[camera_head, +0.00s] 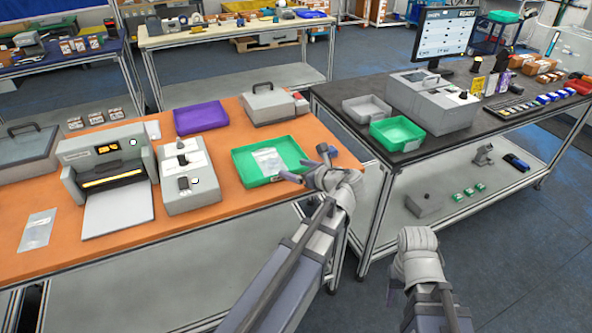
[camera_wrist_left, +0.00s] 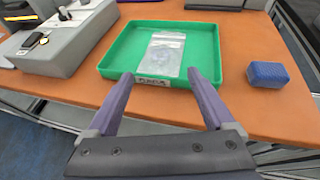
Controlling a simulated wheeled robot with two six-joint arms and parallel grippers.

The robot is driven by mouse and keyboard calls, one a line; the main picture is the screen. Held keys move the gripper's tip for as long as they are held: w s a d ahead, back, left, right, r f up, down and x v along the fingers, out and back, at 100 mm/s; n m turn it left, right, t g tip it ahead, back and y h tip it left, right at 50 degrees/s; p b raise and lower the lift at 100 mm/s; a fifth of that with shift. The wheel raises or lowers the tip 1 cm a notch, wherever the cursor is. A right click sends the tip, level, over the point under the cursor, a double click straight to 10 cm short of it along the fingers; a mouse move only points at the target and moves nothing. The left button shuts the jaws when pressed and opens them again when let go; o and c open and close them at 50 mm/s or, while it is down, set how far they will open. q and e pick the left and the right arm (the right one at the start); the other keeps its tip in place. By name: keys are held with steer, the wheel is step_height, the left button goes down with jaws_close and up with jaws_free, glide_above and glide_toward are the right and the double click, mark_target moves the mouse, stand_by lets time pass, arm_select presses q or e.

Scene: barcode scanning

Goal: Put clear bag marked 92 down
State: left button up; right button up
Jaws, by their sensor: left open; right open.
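A clear bag (camera_head: 268,160) lies flat in the green tray (camera_head: 242,178) on the orange table; it also shows in the left wrist view (camera_wrist_left: 163,54). A second clear bag (camera_head: 37,230) lies on the table at the far left. I cannot read the number on either. My left gripper (camera_head: 304,166) is open and empty at the tray's front right; in the left wrist view its fingers (camera_wrist_left: 159,78) stand apart over the front rim, with the bag just beyond them. My right gripper (camera_head: 418,292) is low at the right, away from the table, and its fingers are hard to make out.
A grey box device (camera_head: 190,185) stands left of the tray, with a printer-like machine (camera_head: 105,165) beyond it. A purple tray (camera_head: 201,117) lies behind. A blue block (camera_wrist_left: 267,75) sits right of the green tray. A dark table (camera_head: 350,92) stands at the right.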

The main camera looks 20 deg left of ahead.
arm_select(q)
steer(key=s+d+f+n+g+h, duration=0.3)
steer(key=s+d+f+n+h, duration=0.2)
steer(key=s+d+n, duration=0.4)
steer(key=s+d+f+n+g+h, duration=0.3)
steer(key=s+d+f+n+h, duration=0.3)
steer(key=d, duration=1)
steer(key=s+f+n, duration=0.2)
steer(key=s+n, duration=0.2)
steer(key=shift+s+d+f, duration=0.15)
steer(key=shift+s+f, duration=0.1)
steer(key=shift+c, duration=0.2)
